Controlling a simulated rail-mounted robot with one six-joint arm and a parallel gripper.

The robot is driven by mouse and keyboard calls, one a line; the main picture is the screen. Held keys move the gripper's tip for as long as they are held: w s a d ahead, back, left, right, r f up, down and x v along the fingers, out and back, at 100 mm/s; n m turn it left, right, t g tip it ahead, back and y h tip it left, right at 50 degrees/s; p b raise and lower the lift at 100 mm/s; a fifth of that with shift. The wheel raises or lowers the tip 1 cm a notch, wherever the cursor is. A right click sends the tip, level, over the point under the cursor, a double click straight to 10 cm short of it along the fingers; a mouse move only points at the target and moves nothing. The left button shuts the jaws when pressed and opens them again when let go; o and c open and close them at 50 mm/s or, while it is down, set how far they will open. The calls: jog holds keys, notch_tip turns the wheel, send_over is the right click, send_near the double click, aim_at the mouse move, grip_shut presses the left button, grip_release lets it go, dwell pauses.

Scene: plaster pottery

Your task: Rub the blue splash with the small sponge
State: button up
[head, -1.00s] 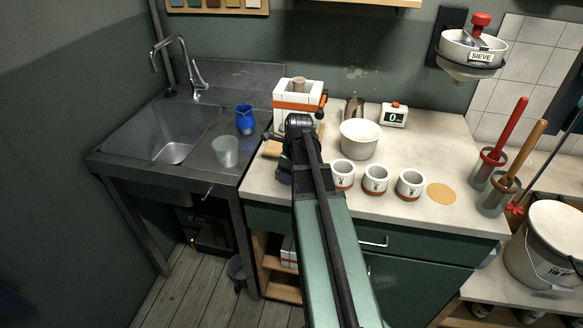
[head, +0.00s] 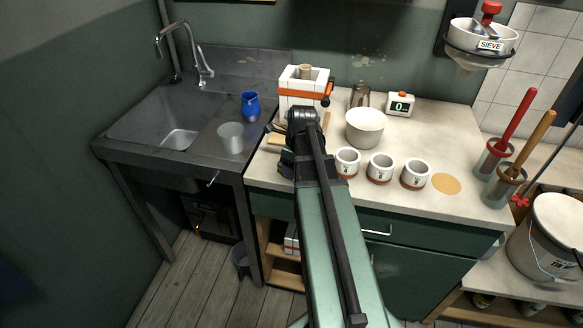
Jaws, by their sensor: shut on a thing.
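My gripper (head: 277,128) is at the left front of the counter, beside the edge of the metal sink unit, and mostly hidden behind my own arm. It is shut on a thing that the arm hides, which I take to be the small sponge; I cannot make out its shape. A faint bluish patch, perhaps the blue splash (head: 254,132), shows on the metal drainboard just left of my gripper. I cannot tell whether gripper or sponge touches it.
On the drainboard stand a blue jug (head: 250,105) and a translucent cup (head: 230,138). A white-and-orange box (head: 301,90) stands behind my gripper. A white bowl (head: 364,128) and three labelled cups (head: 380,168) stand to the right.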

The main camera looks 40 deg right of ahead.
jog(key=shift+w+d, duration=0.95)
jog(key=shift+d, duration=0.2)
jog(key=shift+w+d, duration=0.9)
jog(key=shift+d, duration=0.25)
jog(key=shift+r, duration=0.15)
notch_tip(320, 180, up, 6)
jog(key=p, duration=0.6)
notch_tip(320, 180, up, 3)
jog(key=p, duration=0.3)
